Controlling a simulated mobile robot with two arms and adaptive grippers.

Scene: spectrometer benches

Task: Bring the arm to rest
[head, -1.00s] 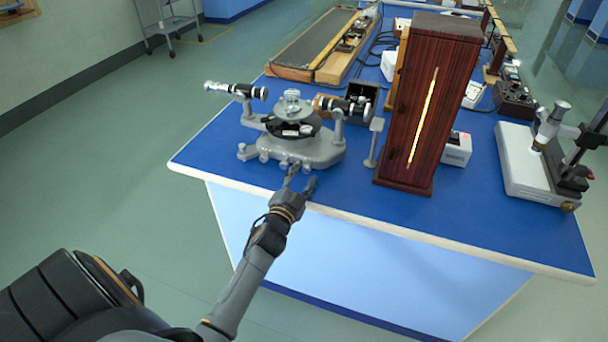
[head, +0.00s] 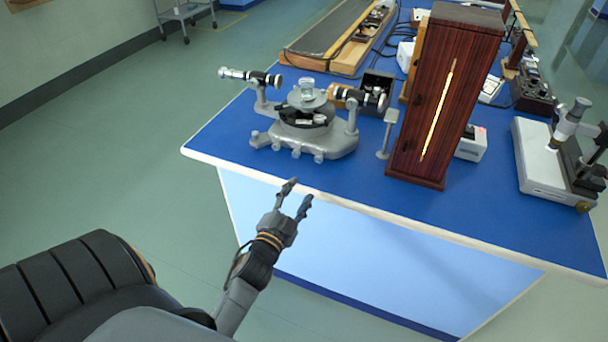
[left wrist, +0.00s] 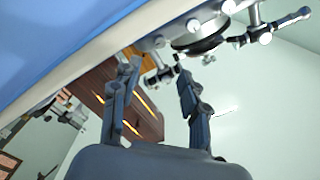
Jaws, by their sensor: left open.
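My left gripper (head: 297,195) is open and empty in the head view, just in front of the bench's white front edge. Its two fingers (left wrist: 158,90) stand apart in the left wrist view, with nothing between them. The grey spectrometer (head: 308,135) stands on the blue bench top (head: 235,130) beyond the fingertips, apart from them. It also shows at the top of the left wrist view (left wrist: 185,28). My right gripper is not in view.
A tall dark wooden case with a glowing slit (head: 425,130) stands right of the spectrometer. A white-based microscope (head: 540,165) is at the far right. Long wooden apparatus (head: 340,40) lies at the back. Open floor (head: 130,160) lies left of the bench.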

